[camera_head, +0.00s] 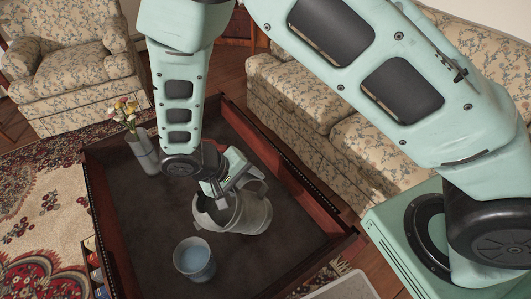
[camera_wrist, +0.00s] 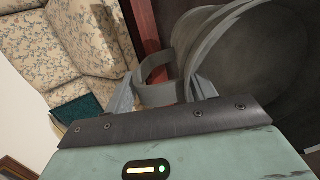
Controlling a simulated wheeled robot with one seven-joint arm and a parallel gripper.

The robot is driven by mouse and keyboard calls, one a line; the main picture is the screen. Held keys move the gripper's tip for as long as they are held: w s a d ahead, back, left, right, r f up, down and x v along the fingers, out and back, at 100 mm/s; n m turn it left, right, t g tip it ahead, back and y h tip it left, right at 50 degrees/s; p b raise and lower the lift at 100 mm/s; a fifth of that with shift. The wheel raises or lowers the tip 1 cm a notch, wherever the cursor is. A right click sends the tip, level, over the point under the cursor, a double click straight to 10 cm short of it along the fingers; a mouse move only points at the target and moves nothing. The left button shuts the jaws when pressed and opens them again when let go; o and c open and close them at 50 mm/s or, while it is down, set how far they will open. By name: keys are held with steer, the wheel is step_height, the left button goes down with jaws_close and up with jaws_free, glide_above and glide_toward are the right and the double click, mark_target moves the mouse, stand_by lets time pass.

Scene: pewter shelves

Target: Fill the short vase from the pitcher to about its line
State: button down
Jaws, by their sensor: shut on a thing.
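The grey pitcher (camera_head: 250,214) hangs over the dark tray table, tilted with its mouth toward the left. My gripper (camera_head: 222,186) is shut on its handle. In the wrist view the fingers (camera_wrist: 163,92) close around the handle, and the pitcher's grey body (camera_wrist: 215,50) fills the right side. The short vase (camera_head: 196,267) stands upright on the table, in front and to the left of the pitcher, apart from it in the picture. Bluish water shows inside the vase. I cannot make out its line, and no falling stream is visible.
A tall grey vase (camera_head: 145,158) with flowers stands at the table's left rear. The table's raised red-brown rim (camera_head: 103,215) surrounds the dark surface. A floral sofa (camera_head: 300,95) stands behind right and an armchair (camera_head: 75,50) behind left. The table's right front is clear.

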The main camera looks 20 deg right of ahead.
mark_target(241, 198)
steer(key=shift+s+a+f, duration=0.45)
steer(key=shift+s+a, duration=0.15)
steer(key=shift+s, duration=0.05)
steer(key=shift+s+a+f, duration=0.4)
steer(key=shift+s+a, duration=0.15)
steer(key=shift+s, duration=0.05)
steer(key=y, duration=0.1)
steer(key=d+y+p, duration=0.1)
steer(key=y, duration=0.1)
steer(key=shift+w+y, duration=0.1)
steer(key=shift+y, duration=0.2)
steer(key=shift+r+g+y+p, duration=0.25)
steer(key=shift+g+y+p, duration=0.2)
steer(key=shift+y, duration=0.35)
steer(key=shift+a+r+y+p, duration=0.1)
steer(key=shift+a+y+p, duration=0.1)
steer(key=shift+y+p, duration=0.3)
